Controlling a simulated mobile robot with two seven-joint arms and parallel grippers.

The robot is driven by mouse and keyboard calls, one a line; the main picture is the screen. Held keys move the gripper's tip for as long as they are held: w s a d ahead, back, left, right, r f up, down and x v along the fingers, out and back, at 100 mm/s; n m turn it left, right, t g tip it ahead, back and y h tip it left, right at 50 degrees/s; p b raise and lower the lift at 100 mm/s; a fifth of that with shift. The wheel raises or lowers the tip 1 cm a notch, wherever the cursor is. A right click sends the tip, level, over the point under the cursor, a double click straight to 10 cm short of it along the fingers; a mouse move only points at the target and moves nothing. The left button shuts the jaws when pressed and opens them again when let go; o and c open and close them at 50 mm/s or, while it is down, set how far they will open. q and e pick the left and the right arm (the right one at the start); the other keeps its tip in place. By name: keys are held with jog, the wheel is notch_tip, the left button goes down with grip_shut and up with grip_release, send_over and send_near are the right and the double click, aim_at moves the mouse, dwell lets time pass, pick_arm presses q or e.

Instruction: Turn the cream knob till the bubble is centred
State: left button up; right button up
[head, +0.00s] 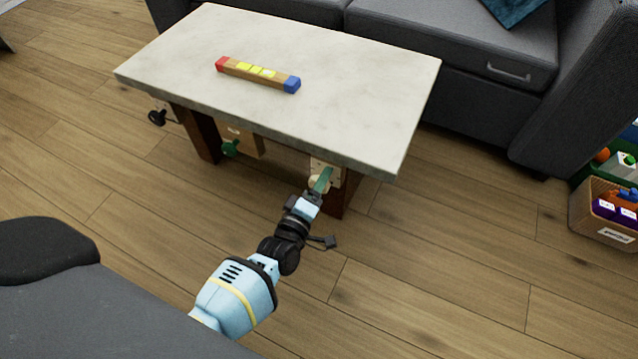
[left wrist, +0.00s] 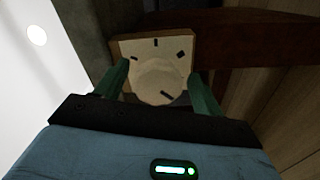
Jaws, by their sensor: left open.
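The cream knob (left wrist: 158,82) sits on a pale plate (left wrist: 124,46) with several dark marks, under the right end of the table. In the head view the knob (head: 316,184) is partly hidden by my left gripper (head: 323,181). In the left wrist view the green fingers of my left gripper (left wrist: 161,84) are open, one on each side of the knob; I cannot tell whether they touch it. A wooden spirit level (head: 240,71) with a red end, a blue end and yellow windows lies on the tabletop. Its bubble is too small to make out. My right gripper is out of view.
The pale stone table (head: 340,75) has a green knob (head: 230,148) and a black knob (head: 157,117) under the same edge. A grey sofa (head: 440,40) stands behind. A basket of toys (head: 602,222) is at the right.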

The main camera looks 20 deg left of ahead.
pick_arm(q)
jog(key=shift+s, duration=0.35)
jog(key=s+p, duration=0.2)
jog(key=s, duration=0.5)
jog(key=shift+a+p, duration=0.15)
jog(key=shift+p, duration=0.15)
jog(key=shift+r, duration=0.1)
